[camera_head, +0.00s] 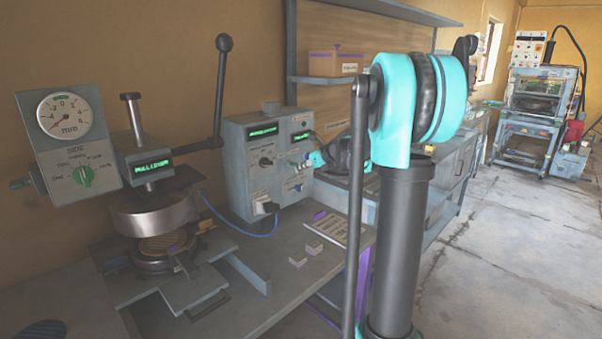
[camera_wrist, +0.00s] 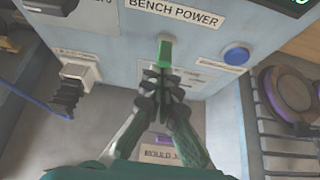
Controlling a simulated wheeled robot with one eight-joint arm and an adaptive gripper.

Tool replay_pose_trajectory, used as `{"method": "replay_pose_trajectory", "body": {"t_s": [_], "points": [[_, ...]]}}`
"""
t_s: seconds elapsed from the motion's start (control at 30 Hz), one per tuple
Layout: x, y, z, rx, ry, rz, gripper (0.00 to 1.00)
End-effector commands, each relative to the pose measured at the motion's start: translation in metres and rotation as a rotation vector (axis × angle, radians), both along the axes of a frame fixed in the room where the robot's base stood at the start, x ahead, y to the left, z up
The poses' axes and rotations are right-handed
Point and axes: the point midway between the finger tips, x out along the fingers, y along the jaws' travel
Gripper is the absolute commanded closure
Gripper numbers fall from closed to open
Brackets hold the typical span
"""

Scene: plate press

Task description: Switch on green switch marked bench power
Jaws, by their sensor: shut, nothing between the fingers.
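The green switch (camera_wrist: 164,52) is on the front of a grey-blue control box (camera_wrist: 205,70), just under a white label (camera_wrist: 175,12) reading BENCH POWER. My gripper (camera_wrist: 162,76) is shut and empty, with its fingertips just below the switch's lower end in the wrist view. I cannot tell whether they touch it. The switch's on or off position is not clear. In the head view, my gripper (camera_head: 301,170) is at the right side of the box's front (camera_head: 262,180); the switch cannot be made out there.
A blue round button (camera_wrist: 236,55) is right of the switch. A black plug (camera_wrist: 66,96) with a blue cable is to the left. In the head view, a press (camera_head: 150,212) with a long black lever (camera_head: 219,95) stands left of the box. Small blocks (camera_head: 313,248) lie on the bench.

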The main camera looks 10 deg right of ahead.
Motion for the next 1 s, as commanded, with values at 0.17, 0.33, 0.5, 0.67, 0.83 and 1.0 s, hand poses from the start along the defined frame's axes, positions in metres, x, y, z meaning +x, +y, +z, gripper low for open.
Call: {"method": "replay_pose_trajectory", "body": {"t_s": [0.17,0.33,0.5,0.67,0.83,1.0], "points": [[0.001,0.000,0.003,-0.034,0.047,0.000,1.00],[0.001,0.000,0.004,-0.033,0.045,0.000,1.00],[0.001,0.000,0.008,-0.033,0.045,0.000,1.00],[0.000,0.000,0.015,-0.032,0.045,0.000,1.00],[0.001,0.000,0.020,-0.030,0.043,-0.001,1.00],[0.002,0.001,0.022,-0.027,0.041,-0.003,1.00]]}}
